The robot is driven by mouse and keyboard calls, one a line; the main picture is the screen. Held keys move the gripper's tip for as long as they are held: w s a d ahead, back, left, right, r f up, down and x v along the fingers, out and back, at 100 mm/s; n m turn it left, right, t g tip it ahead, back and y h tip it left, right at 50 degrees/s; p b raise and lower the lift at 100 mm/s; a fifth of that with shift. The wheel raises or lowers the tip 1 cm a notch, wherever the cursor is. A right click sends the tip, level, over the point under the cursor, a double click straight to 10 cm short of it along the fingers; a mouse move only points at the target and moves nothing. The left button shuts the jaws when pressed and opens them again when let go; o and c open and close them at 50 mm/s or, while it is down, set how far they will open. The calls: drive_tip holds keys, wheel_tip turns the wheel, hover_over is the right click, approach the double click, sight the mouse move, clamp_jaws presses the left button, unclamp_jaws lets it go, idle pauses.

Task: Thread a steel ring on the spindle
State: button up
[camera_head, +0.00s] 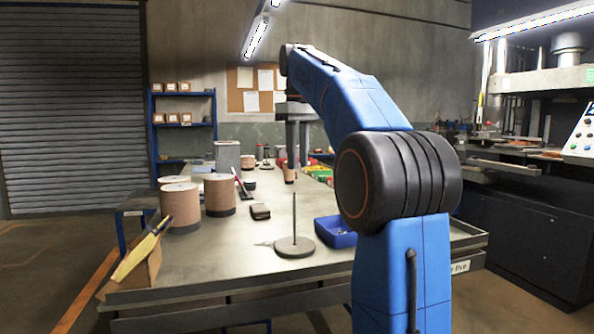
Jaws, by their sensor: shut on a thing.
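The spindle (294,218) is a thin dark upright rod on a round grey base (294,247), standing on the metal table near its front. No ring can be made out on the rod. My gripper (290,178) points down above the table, behind the spindle in the picture and apart from it. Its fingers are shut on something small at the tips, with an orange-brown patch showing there. The held thing is too small to tell whether it is a steel ring. A blue bin (336,238) with small pieces in it sits right of the spindle, partly hidden by my arm.
Brown drums (181,208) stand at the left, with a dark block (260,211) nearer the middle. Green and other bins (318,171) lie farther back.

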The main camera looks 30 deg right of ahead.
hover_over(297, 245)
drive_tip(key=shift+s+f, duration=0.1)
drive_tip(key=shift+f, duration=2.55)
drive_tip(key=shift+f, duration=1.6)
drive_tip(key=shift+f, duration=5.75)
drive_tip(key=o, duration=1.1)
drive_tip(key=shift+c, duration=0.2)
drive_tip(key=shift+r, duration=0.1)
wheel_tip(297, 245, up, 17)
drive_tip(key=shift+r, duration=0.15)
